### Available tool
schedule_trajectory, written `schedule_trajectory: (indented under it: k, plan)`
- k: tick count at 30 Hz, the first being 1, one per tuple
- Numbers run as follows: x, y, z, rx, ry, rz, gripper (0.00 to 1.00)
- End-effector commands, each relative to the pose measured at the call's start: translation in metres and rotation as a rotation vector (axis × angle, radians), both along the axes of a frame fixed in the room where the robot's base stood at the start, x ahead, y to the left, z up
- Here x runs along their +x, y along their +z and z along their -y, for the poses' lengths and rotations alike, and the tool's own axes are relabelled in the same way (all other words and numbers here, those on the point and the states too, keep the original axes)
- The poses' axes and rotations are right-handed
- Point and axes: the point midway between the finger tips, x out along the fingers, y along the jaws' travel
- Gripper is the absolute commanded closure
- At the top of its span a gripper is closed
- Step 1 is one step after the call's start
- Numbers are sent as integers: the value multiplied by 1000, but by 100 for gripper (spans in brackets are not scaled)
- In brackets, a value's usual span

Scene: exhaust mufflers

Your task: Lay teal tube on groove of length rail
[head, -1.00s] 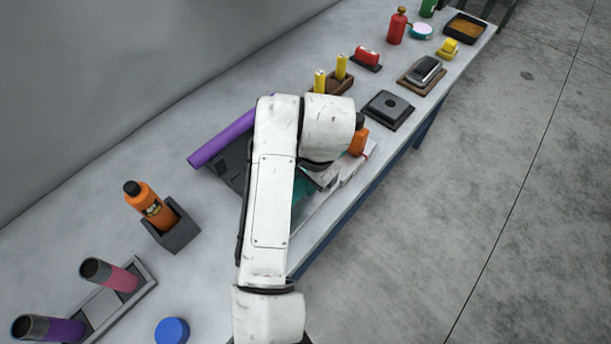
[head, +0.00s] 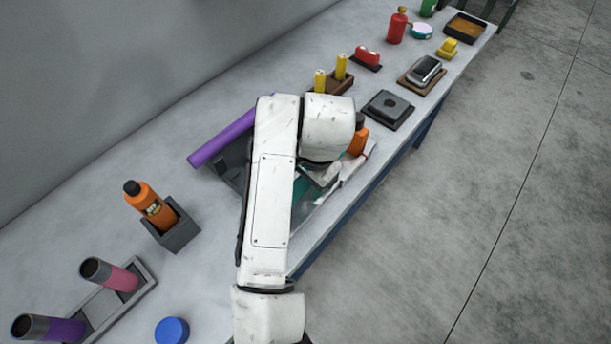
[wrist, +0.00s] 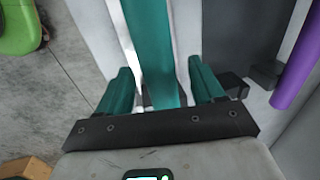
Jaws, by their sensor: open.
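The teal tube (wrist: 153,45) runs lengthwise between the two fingers of my gripper (wrist: 160,88) in the wrist view. The fingers are teal too and stand apart, with a gap visible on each side of the tube. In the head view, my arm covers most of this spot, and only a little teal (head: 300,190) shows beside it. A dark grey block (wrist: 238,35) lies right of the tube in the wrist view; it also shows left of my arm in the head view (head: 232,168). I cannot make out the length rail or its groove for certain.
A purple tube (head: 235,132) lies beside the dark block. An orange bottle (head: 150,203) stands in a holder to the left. Another orange bottle (head: 358,140) is close to my wrist. A holder with two tubes (head: 122,295) is at lower left. The table's front edge is near.

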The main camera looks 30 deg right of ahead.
Motion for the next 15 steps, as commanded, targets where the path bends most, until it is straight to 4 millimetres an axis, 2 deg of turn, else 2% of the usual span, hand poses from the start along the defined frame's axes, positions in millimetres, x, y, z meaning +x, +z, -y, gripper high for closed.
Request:
schedule_trajectory:
  k: [4, 8, 15]
  plan:
    - [0, 2, 0, 0, 0, 0, 33]
    - [-2, 15, 1, 1, -1, 2, 33]
    - [-11, 61, 4, 2, -3, 4, 33]
